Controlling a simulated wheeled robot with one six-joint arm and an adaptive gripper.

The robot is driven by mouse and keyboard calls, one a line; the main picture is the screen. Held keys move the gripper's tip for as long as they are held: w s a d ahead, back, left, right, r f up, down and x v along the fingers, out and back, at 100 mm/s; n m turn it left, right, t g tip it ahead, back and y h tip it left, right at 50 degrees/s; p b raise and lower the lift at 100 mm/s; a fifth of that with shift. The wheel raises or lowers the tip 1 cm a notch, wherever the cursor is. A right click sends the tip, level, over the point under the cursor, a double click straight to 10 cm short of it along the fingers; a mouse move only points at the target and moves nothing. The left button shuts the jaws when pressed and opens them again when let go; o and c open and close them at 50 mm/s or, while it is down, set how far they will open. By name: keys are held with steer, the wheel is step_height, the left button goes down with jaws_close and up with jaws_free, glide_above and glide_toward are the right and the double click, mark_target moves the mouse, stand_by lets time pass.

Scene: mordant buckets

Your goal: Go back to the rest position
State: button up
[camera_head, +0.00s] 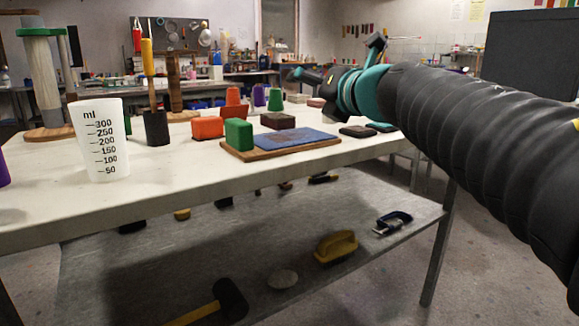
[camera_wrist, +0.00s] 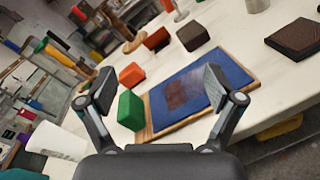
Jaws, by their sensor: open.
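My gripper (camera_wrist: 157,95) is open and empty, with its two fingers spread wide in the wrist view. In the head view my arm reaches in from the right, and my gripper (camera_head: 312,76) is held above the table's far right part. In the wrist view a blue mat on a wooden board (camera_wrist: 236,72) lies beyond and between the fingers. A green block (camera_wrist: 131,110) sits at the board's left edge. The same board (camera_head: 235,154) and green block (camera_head: 239,134) show on the white table in the head view.
The white table (camera_head: 200,172) also holds a measuring beaker (camera_head: 98,140), a black holder (camera_head: 156,128) with a yellow-handled tool, a red block (camera_head: 207,128) and dark blocks. A lower shelf (camera_head: 180,255) carries a yellow brush (camera_head: 336,246), a clamp and a mallet. Floor at the right is clear.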

steer(key=s+d+f+m+h+p, duration=0.1)
steer(key=s+d+f+m+h, duration=0.6)
steer(key=m, duration=0.5)
steer(key=s+d+f+m+h, duration=0.2)
steer(key=d+f+m+h, duration=0.25)
steer(key=d+m, duration=0.6)
steer(key=s+a+f+m+g+y, duration=0.2)
steer(key=s+f+m+g, duration=0.3)
steer(key=s+f, duration=0.4)
steer(key=s+a+f+m+g+y+p, duration=0.1)
steer(key=s+a+f+m+g, duration=0.3)
steer(key=f, duration=1)
steer(key=s+m+y, duration=0.1)
steer(key=s+m, duration=0.2)
steer(key=s, duration=0.2)
steer(key=shift+s+a+g, duration=0.15)
steer(key=shift+s+g, duration=0.25)
